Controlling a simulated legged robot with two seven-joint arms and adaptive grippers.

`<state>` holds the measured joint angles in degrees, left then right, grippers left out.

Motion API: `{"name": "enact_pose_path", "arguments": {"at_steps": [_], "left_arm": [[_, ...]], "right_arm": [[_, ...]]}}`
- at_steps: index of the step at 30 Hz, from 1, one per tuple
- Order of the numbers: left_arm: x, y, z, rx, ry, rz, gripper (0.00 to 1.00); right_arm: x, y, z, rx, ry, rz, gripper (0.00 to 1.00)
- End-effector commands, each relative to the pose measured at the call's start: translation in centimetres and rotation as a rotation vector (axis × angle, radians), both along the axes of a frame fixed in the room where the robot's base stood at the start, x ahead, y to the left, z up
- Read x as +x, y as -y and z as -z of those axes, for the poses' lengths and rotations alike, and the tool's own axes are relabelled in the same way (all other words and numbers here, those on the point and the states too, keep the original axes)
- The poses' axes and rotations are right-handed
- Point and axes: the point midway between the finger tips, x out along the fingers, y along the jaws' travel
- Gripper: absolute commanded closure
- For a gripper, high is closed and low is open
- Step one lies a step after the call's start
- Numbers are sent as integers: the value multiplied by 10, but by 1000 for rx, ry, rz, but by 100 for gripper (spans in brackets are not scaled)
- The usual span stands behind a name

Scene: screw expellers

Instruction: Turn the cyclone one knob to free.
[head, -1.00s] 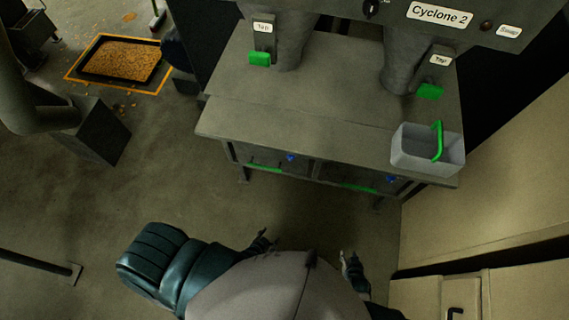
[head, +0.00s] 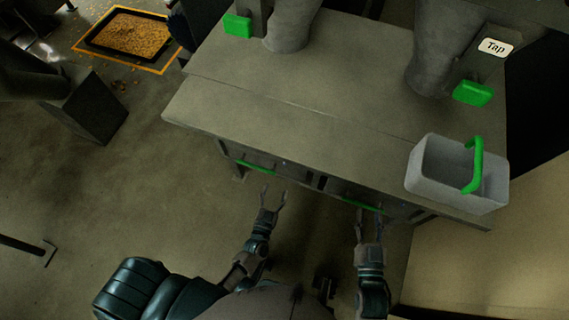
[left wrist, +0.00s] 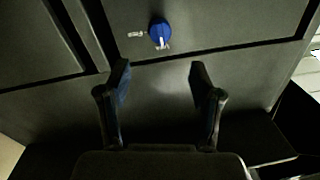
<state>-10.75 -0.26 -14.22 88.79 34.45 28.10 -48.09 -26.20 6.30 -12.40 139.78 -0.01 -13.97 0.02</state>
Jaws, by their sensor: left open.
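A round blue knob (left wrist: 160,34) sits on a dark front panel at the top middle of the left wrist view. A small pale label is left of it, too small to read, and a pale mark is at its lower edge. My left gripper (left wrist: 160,75) is open and empty, its fingers below the knob and apart from it. In the head view my left gripper (head: 273,195) is in front of the left part of the cabinet (head: 270,97). My right gripper (head: 369,222) is in front of the right part, its fingers looking spread and empty.
A grey bin (head: 430,180) with a green handle stands at the cabinet top's right end. Green tap handles (head: 237,26) (head: 473,93) hang by the grey pipes. Green bars (head: 256,166) run along the cabinet front. A tray of grain (head: 130,36) lies at far left.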

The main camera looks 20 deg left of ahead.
Motion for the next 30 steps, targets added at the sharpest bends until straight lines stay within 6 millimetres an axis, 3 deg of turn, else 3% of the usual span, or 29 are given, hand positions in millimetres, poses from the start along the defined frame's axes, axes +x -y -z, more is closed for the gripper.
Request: {"name": "enact_pose_path", "arguments": {"at_steps": [9,15,28,30], "left_arm": [[74,-3,4,-1,-2,0,36],[104,-4,3,1,-2,1,36],[115,-5,1,-1,-1,1,36],[115,-5,1,-1,-1,1,53]], "right_arm": [[-1,-5,-30,74,240,-2,60],[-6,-5,-47,111,358,-1,60],[-10,-4,-56,126,407,0,60],[-8,-4,-55,126,404,0,60]]}}
